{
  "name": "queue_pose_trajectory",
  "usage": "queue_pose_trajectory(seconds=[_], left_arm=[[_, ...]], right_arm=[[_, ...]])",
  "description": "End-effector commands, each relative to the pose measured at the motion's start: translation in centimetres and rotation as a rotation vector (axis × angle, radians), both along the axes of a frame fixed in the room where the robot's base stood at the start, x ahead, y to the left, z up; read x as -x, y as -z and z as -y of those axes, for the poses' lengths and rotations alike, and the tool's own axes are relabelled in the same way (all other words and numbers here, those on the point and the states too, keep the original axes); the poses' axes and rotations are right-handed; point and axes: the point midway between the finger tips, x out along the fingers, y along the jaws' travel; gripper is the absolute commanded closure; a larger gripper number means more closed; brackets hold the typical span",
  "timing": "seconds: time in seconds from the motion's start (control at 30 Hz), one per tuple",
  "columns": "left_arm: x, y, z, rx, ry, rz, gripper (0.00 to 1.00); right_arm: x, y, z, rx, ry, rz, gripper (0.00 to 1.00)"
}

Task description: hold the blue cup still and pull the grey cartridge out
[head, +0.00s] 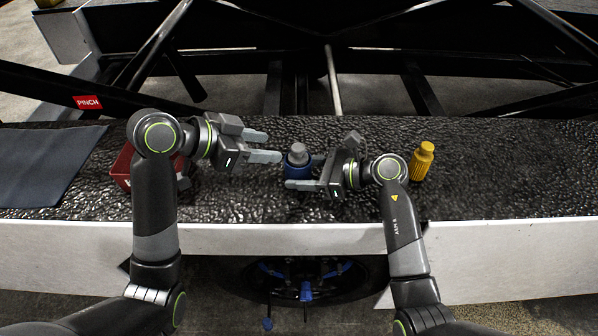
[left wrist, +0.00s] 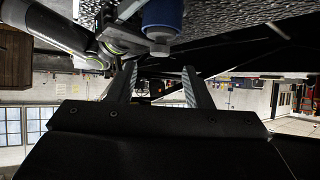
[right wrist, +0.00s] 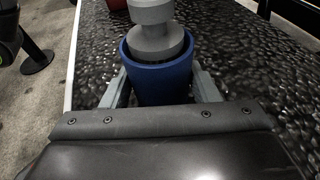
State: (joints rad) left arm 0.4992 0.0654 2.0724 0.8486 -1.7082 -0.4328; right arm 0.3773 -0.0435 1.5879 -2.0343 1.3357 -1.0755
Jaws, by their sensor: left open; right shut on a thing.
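The blue cup (head: 298,172) stands upright on the dark, bumpy belt. The grey cartridge (head: 297,149) stands in it with its stepped top above the rim; its lower part is hidden inside. My right gripper (head: 304,172) is shut on the cup from the right, and the right wrist view shows a finger on each side of the cup (right wrist: 160,82) below the cartridge (right wrist: 154,38). My left gripper (head: 273,147) is open and empty, just left of the cartridge and apart from it. The left wrist view shows the cup (left wrist: 162,14) and cartridge (left wrist: 159,48) beyond its fingertips.
A red bin (head: 122,170) is partly hidden behind my left arm. A yellow ribbed bottle (head: 422,162) stands right of my right wrist. A dark flat mat (head: 45,165) lies at the far left. The white front edge (head: 500,262) borders the belt; the belt's right end is clear.

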Motion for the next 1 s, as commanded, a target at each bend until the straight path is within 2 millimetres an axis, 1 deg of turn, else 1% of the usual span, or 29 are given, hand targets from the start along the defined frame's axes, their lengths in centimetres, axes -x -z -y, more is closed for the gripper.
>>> queue_pose_trajectory(seconds=[0.03, 0.3, 0.5, 0.7, 0.97, 1.0], left_arm=[[-0.2, 0.4, 0.6, 0.004, 0.003, -0.004, 0.55], [-1.8, 2.5, 3.4, 0.002, 0.0, -0.004, 0.55], [-2.7, 3.7, 4.9, 0.0, -0.001, -0.002, 0.55], [-3.1, 4.1, 5.6, -0.001, -0.001, 0.0, 0.55], [-3.1, 4.2, 5.6, -0.002, -0.002, 0.0, 0.55], [-3.1, 4.2, 5.6, -0.002, -0.002, 0.0, 0.58]], right_arm=[[0.0, 0.0, 0.0, 0.0, -0.001, -0.001, 0.58], [0.0, 0.0, 0.0, 0.0, -0.001, -0.001, 0.58], [0.0, 0.0, 0.0, 0.0, -0.001, -0.001, 0.58], [0.0, 0.0, 0.0, 0.0, -0.001, -0.001, 0.58], [0.0, 0.0, 0.0, 0.0, -0.001, -0.001, 0.58], [0.0, 0.0, 0.0, 0.0, -0.001, -0.001, 0.58]])
